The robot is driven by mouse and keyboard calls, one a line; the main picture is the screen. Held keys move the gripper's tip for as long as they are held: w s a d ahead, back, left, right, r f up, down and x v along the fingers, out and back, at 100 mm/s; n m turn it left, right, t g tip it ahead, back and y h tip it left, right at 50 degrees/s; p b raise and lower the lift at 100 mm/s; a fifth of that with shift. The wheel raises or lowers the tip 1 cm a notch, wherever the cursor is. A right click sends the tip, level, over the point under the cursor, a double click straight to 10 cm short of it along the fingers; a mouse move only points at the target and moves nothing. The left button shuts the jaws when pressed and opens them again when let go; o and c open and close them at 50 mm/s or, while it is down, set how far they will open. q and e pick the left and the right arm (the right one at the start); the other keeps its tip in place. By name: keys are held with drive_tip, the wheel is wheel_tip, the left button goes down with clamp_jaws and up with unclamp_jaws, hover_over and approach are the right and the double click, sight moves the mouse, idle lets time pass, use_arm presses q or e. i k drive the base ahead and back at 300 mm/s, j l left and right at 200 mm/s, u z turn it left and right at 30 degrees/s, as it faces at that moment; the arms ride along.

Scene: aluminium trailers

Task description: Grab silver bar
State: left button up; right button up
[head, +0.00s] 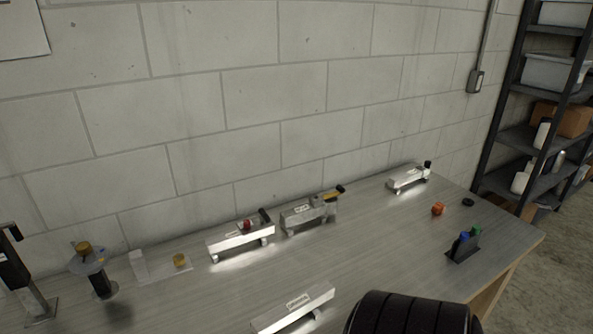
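A long silver bar-like piece (293,310) with a small label on top lies at the front middle of the grey table; its lower end is close to the bottom edge of the picture. Similar silver block-shaped trailers stand along the wall: one with a red part on top (240,239), one with a yellow and black part (308,215), and one at the far right end with a black knob (408,179). I cannot tell for certain which of these is the silver bar. Neither of my grippers shows in the head view.
The grey table (370,240) is clear between the trailers. A black ribbed rounded thing (415,314) covers its front edge. Amber-topped items and a black stand (14,268) are left.

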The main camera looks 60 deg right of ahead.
sight(271, 321)
drive_tip(key=l+z, duration=0.1)
drive_tip(key=z, duration=0.3)
drive_tip(key=l+z, duration=0.15)
drive_tip(key=z, duration=0.2)
drive_tip(key=l+z, duration=0.1)
drive_tip(key=z, duration=0.3)
drive_tip(key=i+z, duration=0.1)
drive_tip(key=z, duration=0.25)
